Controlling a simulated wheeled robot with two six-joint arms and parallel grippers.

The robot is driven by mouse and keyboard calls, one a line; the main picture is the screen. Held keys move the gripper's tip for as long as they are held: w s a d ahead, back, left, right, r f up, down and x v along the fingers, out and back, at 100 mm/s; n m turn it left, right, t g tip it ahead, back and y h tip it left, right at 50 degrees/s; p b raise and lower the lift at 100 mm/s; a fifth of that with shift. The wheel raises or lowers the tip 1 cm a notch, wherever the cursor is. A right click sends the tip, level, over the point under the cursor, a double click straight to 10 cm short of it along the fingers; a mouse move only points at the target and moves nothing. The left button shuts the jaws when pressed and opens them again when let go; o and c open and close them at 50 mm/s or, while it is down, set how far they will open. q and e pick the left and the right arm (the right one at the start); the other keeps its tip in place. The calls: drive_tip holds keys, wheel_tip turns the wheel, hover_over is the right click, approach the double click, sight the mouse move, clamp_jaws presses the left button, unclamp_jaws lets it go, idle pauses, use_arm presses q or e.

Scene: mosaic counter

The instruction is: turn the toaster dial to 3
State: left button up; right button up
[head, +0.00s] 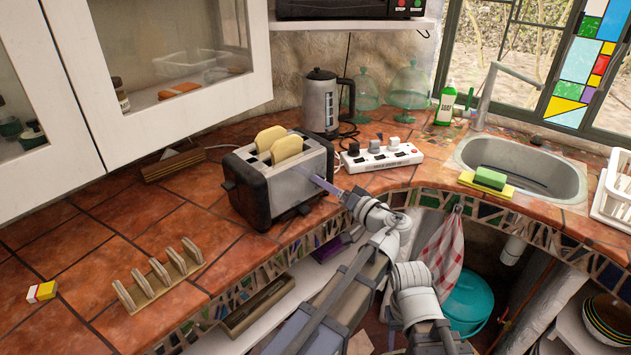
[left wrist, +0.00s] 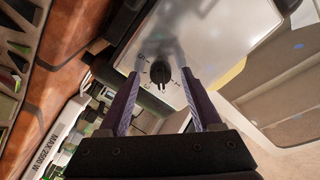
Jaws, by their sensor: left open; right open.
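The toaster (head: 262,190) stands near the counter's front edge in the head view, silver with black ends and two bread slices (head: 287,147) in its slots. In the left wrist view its pale panel (left wrist: 225,40) carries a round black dial (left wrist: 160,73) with small marks around it, too small to read surely. Where the dial points I cannot tell. My left gripper (head: 318,181) is open at the toaster's right side. In the left wrist view its purple fingers (left wrist: 160,78) appear on either side of the dial, with gaps. My right gripper is not in view.
A power strip (head: 382,157) with plugs and a kettle (head: 321,103) stand behind and right of the toaster. A wooden rack (head: 158,278) and a small yellow-and-white block (head: 41,292) lie at left. A sink (head: 525,167) is at right. The tiles left of the toaster are mostly clear.

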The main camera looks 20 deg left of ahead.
use_arm(q)
drive_tip(key=shift+d, duration=0.15)
drive_tip(key=shift+c, duration=0.3)
clamp_jaws()
